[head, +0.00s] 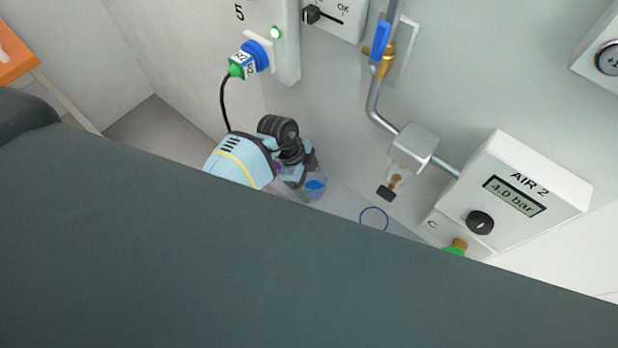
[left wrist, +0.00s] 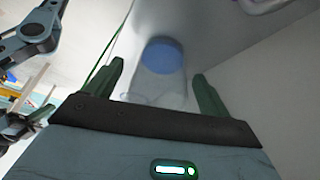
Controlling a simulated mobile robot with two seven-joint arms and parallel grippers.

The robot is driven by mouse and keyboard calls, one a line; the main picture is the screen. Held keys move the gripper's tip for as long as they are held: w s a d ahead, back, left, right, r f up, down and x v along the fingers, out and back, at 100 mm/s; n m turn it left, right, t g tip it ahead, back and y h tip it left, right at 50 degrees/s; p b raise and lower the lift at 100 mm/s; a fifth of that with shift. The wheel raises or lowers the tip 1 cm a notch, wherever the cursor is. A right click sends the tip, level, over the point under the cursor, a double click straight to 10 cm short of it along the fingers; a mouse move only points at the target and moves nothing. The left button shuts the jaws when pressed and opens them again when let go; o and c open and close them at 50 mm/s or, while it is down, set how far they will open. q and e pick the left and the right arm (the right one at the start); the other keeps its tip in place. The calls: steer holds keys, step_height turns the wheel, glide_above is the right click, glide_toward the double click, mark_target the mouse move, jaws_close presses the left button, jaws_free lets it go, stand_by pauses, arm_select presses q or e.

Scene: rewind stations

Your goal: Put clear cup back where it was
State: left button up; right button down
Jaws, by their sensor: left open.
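The clear cup (head: 316,187), see-through with a blue patch, is at my left gripper (head: 304,178) in the head view, partly hidden by it. In the left wrist view the clear cup (left wrist: 160,82) lies between the two green fingers of the left gripper (left wrist: 158,72), its blue disc at the far end. The fingers are apart, with a gap visible at least on the right. Whether the cup touches the surface is unclear. A blue ring outline (head: 373,218) marks the pale surface to the right of the cup.
A grey block with a brass nozzle (head: 395,184) hangs from a pipe above the ring. The AIR 2 box (head: 520,190), reading 4.0 bar, stands right of it. A blue-handled valve (head: 381,42) and a cabled blue-green plug (head: 249,60) are on the wall. A dark shape covers the lower head view.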

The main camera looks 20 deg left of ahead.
arm_select(q)
steer(key=shift+r, duration=0.1)
steer(key=p+v, duration=0.1)
steer(key=v, duration=0.6)
steer(key=shift+r+p, duration=0.3)
arm_select(e)
steer(key=shift+w+d+r, duration=0.1)
steer(key=shift+w+r, duration=0.2)
steer(key=shift+r, duration=0.2)
steer(key=shift+w+r, duration=0.25)
steer(key=shift+r, duration=0.2)
arm_select(q)
steer(key=shift+a, duration=0.1)
